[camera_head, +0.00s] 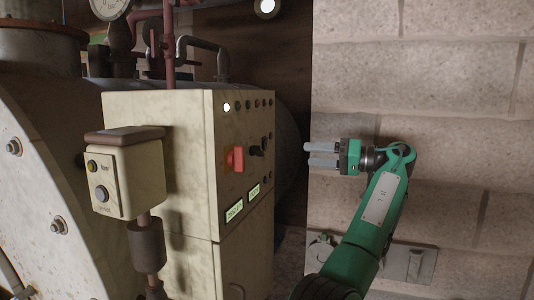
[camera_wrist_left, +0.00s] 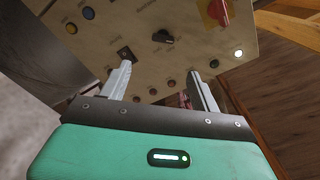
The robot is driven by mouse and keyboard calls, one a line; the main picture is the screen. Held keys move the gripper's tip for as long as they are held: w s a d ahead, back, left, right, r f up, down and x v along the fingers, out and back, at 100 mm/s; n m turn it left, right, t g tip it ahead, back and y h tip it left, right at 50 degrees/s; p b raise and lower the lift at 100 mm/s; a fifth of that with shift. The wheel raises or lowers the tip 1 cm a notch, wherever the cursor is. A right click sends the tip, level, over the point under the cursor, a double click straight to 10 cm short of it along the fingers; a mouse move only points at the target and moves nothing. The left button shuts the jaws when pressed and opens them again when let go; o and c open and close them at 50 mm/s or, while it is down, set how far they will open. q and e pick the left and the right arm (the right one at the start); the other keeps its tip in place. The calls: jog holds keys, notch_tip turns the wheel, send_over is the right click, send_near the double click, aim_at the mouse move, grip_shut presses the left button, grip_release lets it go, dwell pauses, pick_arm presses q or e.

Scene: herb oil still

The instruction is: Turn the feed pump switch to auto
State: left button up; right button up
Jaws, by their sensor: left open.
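The control panel (camera_head: 225,115) is the right-hand face of a cream cabinet. It carries a black rotary switch (camera_head: 256,150) beside a red rotary handle (camera_head: 234,158). In the left wrist view the black rotary switch (camera_wrist_left: 162,36) and a small dark square fitting (camera_wrist_left: 125,54) show on the panel. I cannot read which one is the feed pump switch, nor its marks. My left gripper (camera_head: 310,154) is open and empty, to the right of the panel and apart from it. In the left wrist view its spread fingers (camera_wrist_left: 160,72) point toward the panel. My right gripper is not in view.
A small button box (camera_head: 125,175) on a post stands left of the panel. Pipes (camera_head: 170,40) and a gauge (camera_head: 108,8) are above. A block wall (camera_head: 450,80) lies behind my arm. Space between gripper and panel looks clear.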

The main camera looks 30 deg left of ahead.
aim_at(257, 151)
pick_arm(q)
jog(key=p+x, duration=0.4)
jog(key=x, duration=0.9)
jog(key=shift+s+a+r, duration=0.15)
jog(key=shift+s+a, duration=0.1)
jog(key=shift+a, duration=0.1)
jog(key=c, duration=1)
